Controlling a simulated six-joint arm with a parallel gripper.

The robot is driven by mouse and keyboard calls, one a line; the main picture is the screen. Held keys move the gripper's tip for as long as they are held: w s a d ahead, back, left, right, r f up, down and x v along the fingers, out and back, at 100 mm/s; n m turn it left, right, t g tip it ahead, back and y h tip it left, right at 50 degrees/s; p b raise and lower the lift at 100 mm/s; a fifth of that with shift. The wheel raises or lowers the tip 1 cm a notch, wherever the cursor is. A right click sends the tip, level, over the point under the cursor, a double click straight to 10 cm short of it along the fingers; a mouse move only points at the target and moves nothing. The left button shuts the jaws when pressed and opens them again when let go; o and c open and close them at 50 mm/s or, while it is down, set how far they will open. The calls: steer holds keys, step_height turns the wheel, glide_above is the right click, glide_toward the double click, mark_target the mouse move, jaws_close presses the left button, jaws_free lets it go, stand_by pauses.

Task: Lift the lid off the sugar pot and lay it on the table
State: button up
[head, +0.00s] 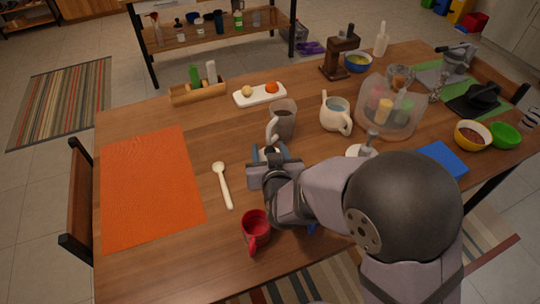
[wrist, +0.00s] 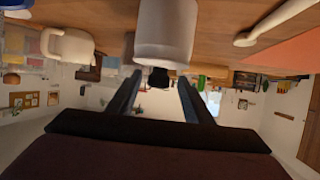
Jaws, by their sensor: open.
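The sugar pot appears to be the pale round pot (wrist: 165,32) in the wrist view, where the scene shows upside down. A small dark shape (wrist: 158,77), possibly the lid's knob, shows at its rim, between my fingers in the picture. In the head view only a small pale patch (head: 268,150) shows between the fingers; the rest is hidden. My gripper (head: 270,153) is open beside it, its two fingers spread and pointing forward in the wrist view (wrist: 157,82). I cannot tell whether they touch anything.
A grey mug (head: 283,120) stands just behind my gripper, with a cream jug (head: 335,113) to its right. A red mug (head: 256,228) stands in front. A white spoon (head: 223,186) lies left, beside an orange mat (head: 145,190). Bare wood lies between spoon and mat.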

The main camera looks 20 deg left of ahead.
steer(key=shift+x, duration=2.15)
steer(key=shift+d+f, duration=0.1)
steer(key=shift+d, duration=0.05)
steer(key=c, duration=1.1)
